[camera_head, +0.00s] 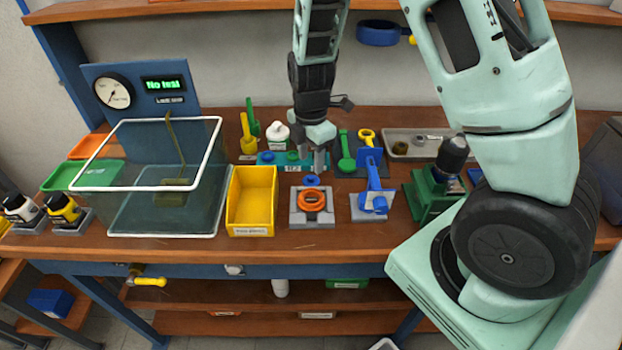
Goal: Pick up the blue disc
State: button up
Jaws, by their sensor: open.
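A small blue disc (267,157) sits at the left end of a teal holder (280,166) at the back middle of the bench. A green disc (292,156) is beside it on the same holder. A small blue ring (311,181) lies just in front of the holder, behind an orange ring (311,201) on a grey fixture. My gripper (312,160) points down over the right part of the holder, to the right of the blue and green discs. Its jaws are open. It hides part of the holder, and I cannot tell what lies between its fingers.
A yellow bin (251,203) and a white-rimmed clear tank (218,150) stand to the left. A blue clamp fixture (374,200) and a green press (432,192) stand to the right. Upright green and yellow tools (246,132) and a white bottle (277,134) stand behind the discs.

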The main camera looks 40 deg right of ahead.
aim_at(311, 177)
notch_tip(311, 177, down, 5)
jog(key=shift+r+p, duration=0.1)
jog(key=shift+p, duration=0.35)
jog(key=shift+c, duration=0.3)
jog(key=c, duration=0.5)
jog(key=shift+c, duration=0.2)
